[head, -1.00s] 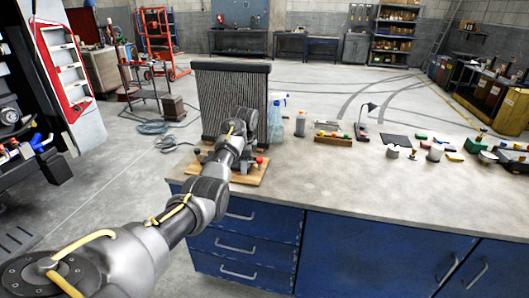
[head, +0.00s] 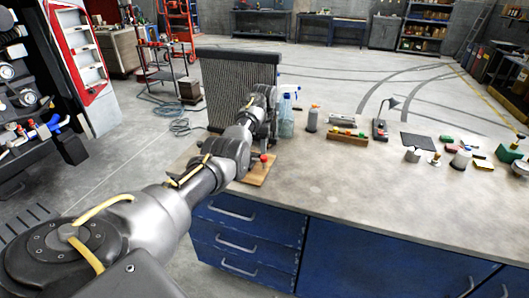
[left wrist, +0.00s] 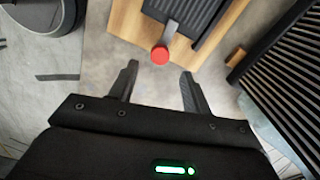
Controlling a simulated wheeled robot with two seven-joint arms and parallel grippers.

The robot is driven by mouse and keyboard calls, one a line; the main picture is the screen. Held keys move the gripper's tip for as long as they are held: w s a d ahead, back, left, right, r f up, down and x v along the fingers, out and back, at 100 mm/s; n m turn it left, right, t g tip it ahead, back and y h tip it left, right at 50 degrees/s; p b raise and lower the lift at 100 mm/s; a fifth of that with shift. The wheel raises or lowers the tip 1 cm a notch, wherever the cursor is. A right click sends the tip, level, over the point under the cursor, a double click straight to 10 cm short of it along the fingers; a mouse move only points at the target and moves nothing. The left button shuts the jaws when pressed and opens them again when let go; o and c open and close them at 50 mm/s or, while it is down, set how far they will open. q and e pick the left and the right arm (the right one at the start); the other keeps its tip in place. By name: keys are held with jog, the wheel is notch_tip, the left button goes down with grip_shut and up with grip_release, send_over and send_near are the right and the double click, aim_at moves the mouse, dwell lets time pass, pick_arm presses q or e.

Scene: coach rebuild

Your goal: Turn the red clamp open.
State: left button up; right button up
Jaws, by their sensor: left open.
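The red clamp shows as a round red knob (left wrist: 160,56) on a short grey lever in the left wrist view, at the edge of a dark ribbed part on a wooden board (left wrist: 126,20). In the head view a red knob (head: 264,157) stands on the wooden board (head: 258,174) at the bench's left end. My left gripper (left wrist: 159,74) is open and empty. The knob lies just beyond its fingertips, roughly midway between them; I cannot tell the exact gap. In the head view my left arm hides part of the board. My right gripper is not in view.
A tall finned radiator (head: 222,85) stands behind the board, and its dark fins (left wrist: 290,65) fill the right of the left wrist view. Spray bottles (head: 287,118) stand just right of my arm. The bench's front middle (head: 340,185) is clear.

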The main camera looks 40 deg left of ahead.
aim_at(264, 156)
pick_arm(q)
notch_tip(264, 156, down, 4)
jog(key=shift+s+a+f, duration=0.1)
jog(key=shift+f, duration=0.6)
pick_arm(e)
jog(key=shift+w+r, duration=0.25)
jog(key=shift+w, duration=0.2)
pick_arm(q)
jog(key=c, duration=1)
